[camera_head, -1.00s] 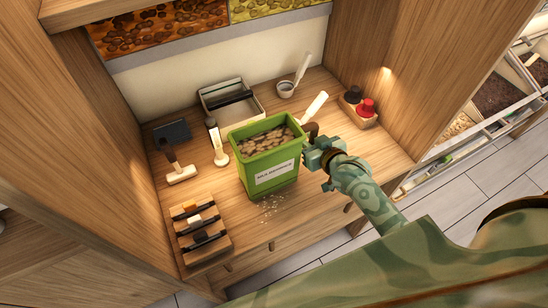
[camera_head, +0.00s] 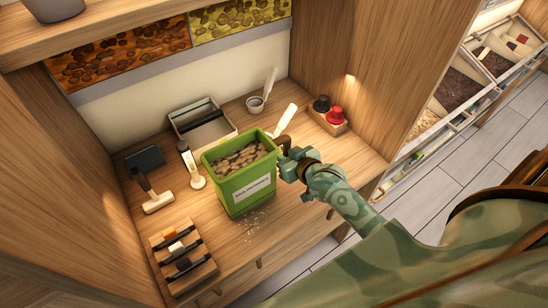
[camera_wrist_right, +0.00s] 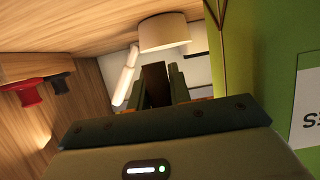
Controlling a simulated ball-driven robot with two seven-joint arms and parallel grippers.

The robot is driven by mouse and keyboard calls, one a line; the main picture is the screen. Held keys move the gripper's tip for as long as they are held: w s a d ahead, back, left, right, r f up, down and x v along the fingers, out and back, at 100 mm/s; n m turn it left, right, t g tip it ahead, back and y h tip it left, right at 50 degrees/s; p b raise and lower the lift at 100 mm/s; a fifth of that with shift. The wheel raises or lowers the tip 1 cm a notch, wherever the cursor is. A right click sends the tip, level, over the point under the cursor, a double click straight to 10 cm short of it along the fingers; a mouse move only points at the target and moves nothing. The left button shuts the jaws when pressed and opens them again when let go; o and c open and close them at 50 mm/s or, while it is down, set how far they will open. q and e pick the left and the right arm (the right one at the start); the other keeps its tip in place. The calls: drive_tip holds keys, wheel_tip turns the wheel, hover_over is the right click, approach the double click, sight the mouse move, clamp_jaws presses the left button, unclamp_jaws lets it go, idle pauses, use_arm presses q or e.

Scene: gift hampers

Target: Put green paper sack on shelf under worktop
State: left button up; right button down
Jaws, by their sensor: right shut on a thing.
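A green open-topped container (camera_head: 236,187) with a white label stands upright on the wooden worktop (camera_head: 300,220), filled with beige pieces. It is the only green sack-like thing in view; its side also shows in the right wrist view (camera_wrist_right: 245,60). My right gripper (camera_head: 288,160) is at its right side, shut on a dark brown handle-like piece (camera_head: 284,146), which also shows between the jaws in the right wrist view (camera_wrist_right: 156,86). Whether this piece is joined to the container is unclear. My left gripper is out of view. No shelf under the worktop is visible.
A grey tray (camera_head: 232,126), a small pot (camera_head: 255,104) and red and black knobs (camera_head: 334,116) stand behind. Crumbs lie before the container; wooden side walls enclose the worktop.

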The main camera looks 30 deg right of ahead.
drive_tip(key=s+r+p, duration=0.1)
drive_tip(key=r, duration=0.2)
drive_tip(key=s+a+r+p, duration=0.1)
drive_tip(key=r, duration=0.2)
drive_tip(key=s+r+p, duration=0.2)
drive_tip(key=r, duration=0.1)
drive_tip(key=shift+s+a, duration=0.1)
drive_tip(key=shift+a, duration=0.3)
drive_tip(key=p, duration=0.2)
approach(283, 143)
drive_tip(key=shift+s+a+r, duration=0.15)
drive_tip(key=shift+s+a, duration=0.05)
drive_tip(key=shift+a, duration=0.8)
drive_tip(key=shift+s+a+r, duration=0.15)
drive_tip(key=shift+s+a, duration=0.05)
drive_tip(key=shift+a, duration=0.8)
